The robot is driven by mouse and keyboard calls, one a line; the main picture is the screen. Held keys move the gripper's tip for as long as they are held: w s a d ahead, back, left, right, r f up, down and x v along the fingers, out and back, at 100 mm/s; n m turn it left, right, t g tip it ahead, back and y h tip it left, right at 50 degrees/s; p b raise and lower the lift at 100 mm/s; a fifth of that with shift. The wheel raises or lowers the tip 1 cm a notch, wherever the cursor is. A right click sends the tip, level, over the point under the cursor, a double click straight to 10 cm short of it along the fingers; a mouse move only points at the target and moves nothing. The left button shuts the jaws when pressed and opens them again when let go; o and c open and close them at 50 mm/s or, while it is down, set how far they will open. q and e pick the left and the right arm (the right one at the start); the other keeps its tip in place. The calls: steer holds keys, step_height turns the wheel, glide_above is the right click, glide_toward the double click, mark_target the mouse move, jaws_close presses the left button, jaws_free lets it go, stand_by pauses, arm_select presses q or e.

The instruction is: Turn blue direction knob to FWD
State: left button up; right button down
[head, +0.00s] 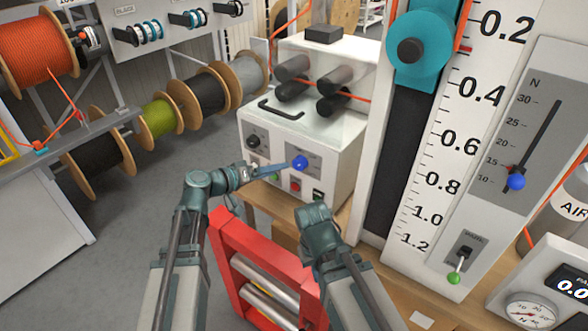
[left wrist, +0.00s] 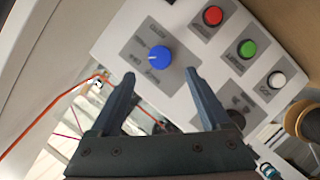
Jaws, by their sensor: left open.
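The blue direction knob (head: 299,162) sits on a grey plate on the front of the white machine box (head: 335,150). In the left wrist view the knob (left wrist: 160,57) shows a small pale mark toward its lower left; the labels around it are too blurred to read. My left gripper (head: 281,167) reaches in from the left, close in front of the panel. In the left wrist view its fingers (left wrist: 160,76) are apart and empty, with the knob just beyond the gap between their tips. My right arm ends low in front of the box; its fingers are hidden.
Red (left wrist: 213,15), green (left wrist: 246,49) and white (left wrist: 276,79) buttons and a dark knob (left wrist: 236,118) share the panel. A red frame with rollers (head: 262,275) stands below. Cable reels (head: 160,115) are at left; a tall scale (head: 440,150) is at right.

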mark_target(296, 165)
arm_select(q)
steer(key=b+x, duration=0.1)
steer(key=x, duration=0.6)
steer(key=shift+w+d+f+b, duration=0.1)
steer(key=shift+w+d+b, duration=0.05)
steer(key=shift+d+b, duration=0.15)
arm_select(e)
step_height(296, 165, down, 2)
steer(key=shift+f, duration=0.1)
arm_select(q)
jaws_close()
